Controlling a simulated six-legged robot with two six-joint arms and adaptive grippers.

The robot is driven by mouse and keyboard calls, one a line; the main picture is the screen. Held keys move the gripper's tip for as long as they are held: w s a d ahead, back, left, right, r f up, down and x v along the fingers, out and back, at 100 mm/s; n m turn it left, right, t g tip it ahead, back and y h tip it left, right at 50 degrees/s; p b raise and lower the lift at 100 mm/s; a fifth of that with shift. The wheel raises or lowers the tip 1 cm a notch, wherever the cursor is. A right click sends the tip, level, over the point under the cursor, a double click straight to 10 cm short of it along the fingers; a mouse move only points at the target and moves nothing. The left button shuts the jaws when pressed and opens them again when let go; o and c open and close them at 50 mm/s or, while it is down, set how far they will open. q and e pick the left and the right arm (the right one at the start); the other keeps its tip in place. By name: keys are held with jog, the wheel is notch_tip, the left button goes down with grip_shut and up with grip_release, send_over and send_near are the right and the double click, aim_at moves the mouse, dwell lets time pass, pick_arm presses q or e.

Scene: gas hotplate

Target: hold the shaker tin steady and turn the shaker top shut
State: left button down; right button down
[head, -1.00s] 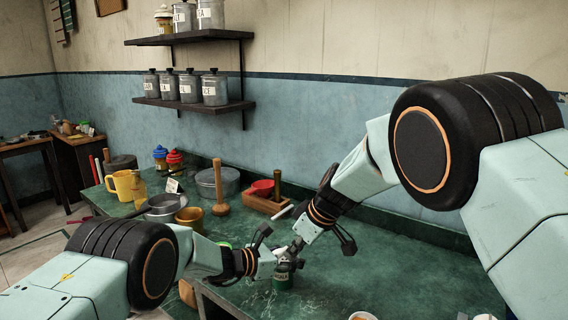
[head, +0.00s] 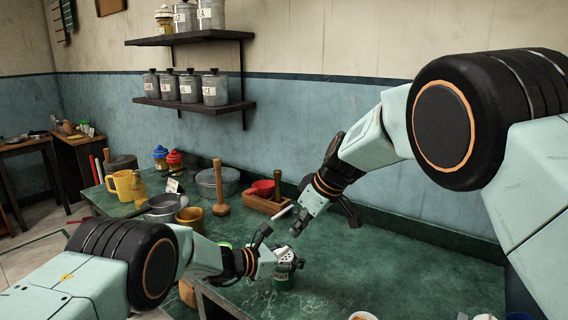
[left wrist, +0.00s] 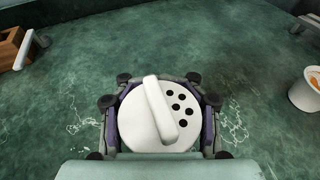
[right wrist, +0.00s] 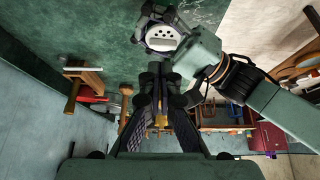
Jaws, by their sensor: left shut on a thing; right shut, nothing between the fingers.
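The green shaker tin (head: 283,281) stands upright on the green table in the head view. My left gripper (head: 283,265) is shut around it just below the top. The white shaker top (left wrist: 158,118) fills the middle of the left wrist view, with a raised bar across it and several dark holes showing right of the bar. The gripper's fingers flank it on both sides. My right gripper (head: 297,229) is above the top, apart from it, shut and empty. In the right wrist view its closed fingertips (right wrist: 163,72) point toward the shaker top (right wrist: 160,38).
A white cup (head: 362,316) is at the front edge. The table to the right is clear.

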aim_at(286, 260)
notch_tip(286, 260, down, 7)
jog(key=shift+w+d+r, duration=0.15)
jog(key=shift+w+d, duration=0.3)
dwell(0.6)
jog(key=shift+w+a, duration=0.1)
jog(key=shift+a, duration=0.45)
dwell(0.7)
jog(key=shift+s+a, duration=0.1)
jog(key=shift+s, duration=0.1)
dwell(0.3)
jog(key=shift+s+a, duration=0.15)
jog(key=shift+s, duration=0.2)
jog(key=shift+s, duration=0.1)
jog(key=shift+s+a, duration=0.25)
jog(key=shift+a, duration=0.15)
